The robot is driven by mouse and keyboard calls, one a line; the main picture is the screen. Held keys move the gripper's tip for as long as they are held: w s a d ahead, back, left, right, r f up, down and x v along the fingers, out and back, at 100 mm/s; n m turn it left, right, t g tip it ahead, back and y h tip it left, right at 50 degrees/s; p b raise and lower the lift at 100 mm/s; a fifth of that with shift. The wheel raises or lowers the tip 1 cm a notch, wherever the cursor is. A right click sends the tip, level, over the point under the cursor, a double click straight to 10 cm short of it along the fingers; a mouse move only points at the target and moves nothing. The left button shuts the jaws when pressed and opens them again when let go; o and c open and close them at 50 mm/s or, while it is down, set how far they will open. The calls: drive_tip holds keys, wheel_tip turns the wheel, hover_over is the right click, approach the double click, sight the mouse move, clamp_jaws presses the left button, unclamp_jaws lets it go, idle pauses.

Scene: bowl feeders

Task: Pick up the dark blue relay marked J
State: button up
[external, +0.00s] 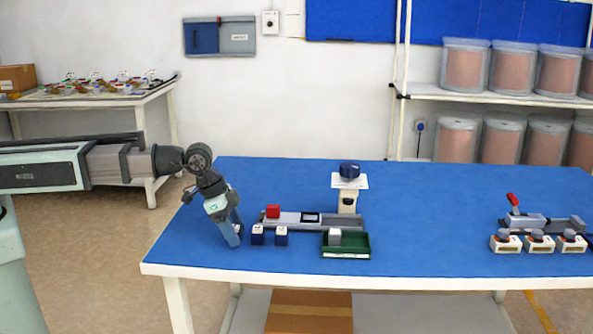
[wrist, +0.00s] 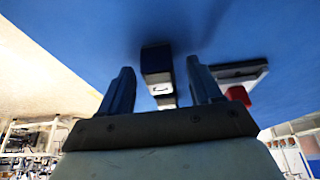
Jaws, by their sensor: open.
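Two dark blue relays with white tops stand on the blue table, a left relay (external: 258,235) and a right relay (external: 281,236); their letters are too small to read. My gripper (external: 233,238) points down just left of the left relay, low over the table. In the wrist view a dark blue relay (wrist: 156,62) with a white marked face shows in the gap between the fingers of my open gripper (wrist: 164,78); the fingers look apart from it. I cannot read its mark for certain.
A green tray (external: 346,252) holding a grey-white block (external: 334,237) stands to the right. A white stand with a dark blue knob (external: 349,170) is behind it. The table's front left is clear.

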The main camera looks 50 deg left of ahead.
drive_tip(key=c, duration=1.1)
drive_tip(key=shift+o, duration=0.2)
